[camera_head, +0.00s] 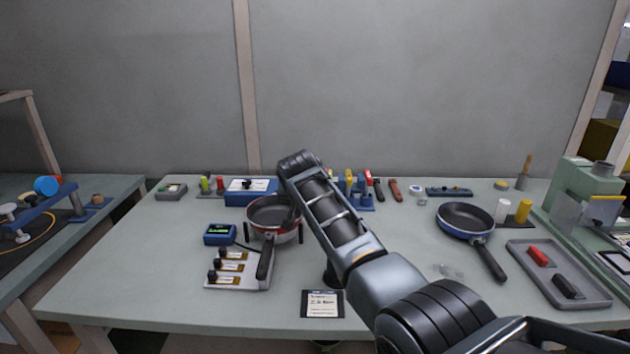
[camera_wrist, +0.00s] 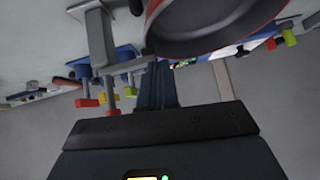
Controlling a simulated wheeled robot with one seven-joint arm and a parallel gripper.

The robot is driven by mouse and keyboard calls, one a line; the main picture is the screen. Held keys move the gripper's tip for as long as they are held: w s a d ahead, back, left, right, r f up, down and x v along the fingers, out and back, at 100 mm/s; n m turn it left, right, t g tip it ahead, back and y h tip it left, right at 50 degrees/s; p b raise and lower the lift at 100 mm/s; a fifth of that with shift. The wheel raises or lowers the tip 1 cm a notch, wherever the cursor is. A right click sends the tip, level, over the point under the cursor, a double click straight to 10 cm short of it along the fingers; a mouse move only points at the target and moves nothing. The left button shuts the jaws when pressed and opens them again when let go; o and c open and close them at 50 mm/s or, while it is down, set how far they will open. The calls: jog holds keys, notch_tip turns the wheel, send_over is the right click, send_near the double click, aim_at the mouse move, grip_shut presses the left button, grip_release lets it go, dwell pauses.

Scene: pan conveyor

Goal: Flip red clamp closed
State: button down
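A red upright handle (camera_head: 220,183) stands beside a green one (camera_head: 204,184) at the back left of the table. They also seem to show at the upper right of the wrist view, as a red end (camera_wrist: 271,44) and a green end (camera_wrist: 290,38). More red-tipped parts (camera_wrist: 87,103) show at the left of the wrist view; I cannot tell which is the red clamp. My gripper (camera_wrist: 157,70) shows as two dark blue fingers lying together, with nothing seen between them. It is close to the red-sided pan. In the head view my arm hides most of it.
The red-sided pan (camera_head: 262,227) sits on a stand, handle toward the front. A blue box (camera_head: 240,198) lies behind it. A blue tool rack (camera_head: 365,207) is behind my arm. A blue pan (camera_head: 465,235) and grey tray (camera_head: 530,272) are at right. The front left table is clear.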

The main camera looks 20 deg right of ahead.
notch_tip(320, 180, up, 5)
jog(key=p, duration=0.3)
jog(key=shift+d+f, duration=0.1)
jog(key=a+b+v, duration=0.1)
jog(key=v, duration=0.8)
jog(key=shift+s, duration=0.25)
jog(key=shift+f, duration=0.15)
